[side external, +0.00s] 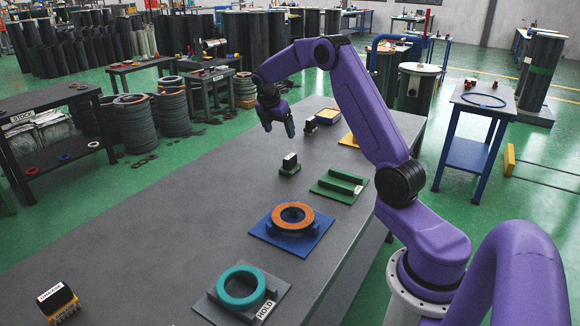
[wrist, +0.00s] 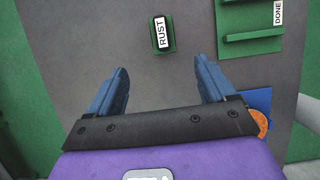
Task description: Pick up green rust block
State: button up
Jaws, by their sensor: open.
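The green rust block (side external: 289,170) stands on the grey table, with a green base and a dark upper part carrying a white label. In the wrist view the block (wrist: 163,46) shows its label reading RUST, seen from above. My gripper (side external: 279,126) is above the table, up and slightly left of the block in the side view. In the wrist view my gripper (wrist: 164,68) has its two blue fingers wide apart, with nothing between them. The block lies ahead of the fingertips, roughly centred between them, and is not touched.
A green ridged fixture (side external: 340,186) labelled DONE is right of the block. A blue fixture with an orange ring (side external: 292,207) and a grey HOLD plate with a teal ring (side external: 240,303) are nearer. A GREASE block (side external: 57,303) stands lower left.

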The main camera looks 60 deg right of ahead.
aim_at(290, 157)
jog(key=x, duration=1.1)
jog(key=shift+f, duration=0.3)
jog(key=shift+s+d+x, duration=0.1)
jog(key=shift+d+x, duration=0.05)
jog(key=shift+x, duration=1.2)
jog(key=shift+s+d+x, duration=0.1)
jog(key=shift+x, duration=1.2)
jog(key=shift+r, duration=0.1)
jog(key=c, duration=1.2)
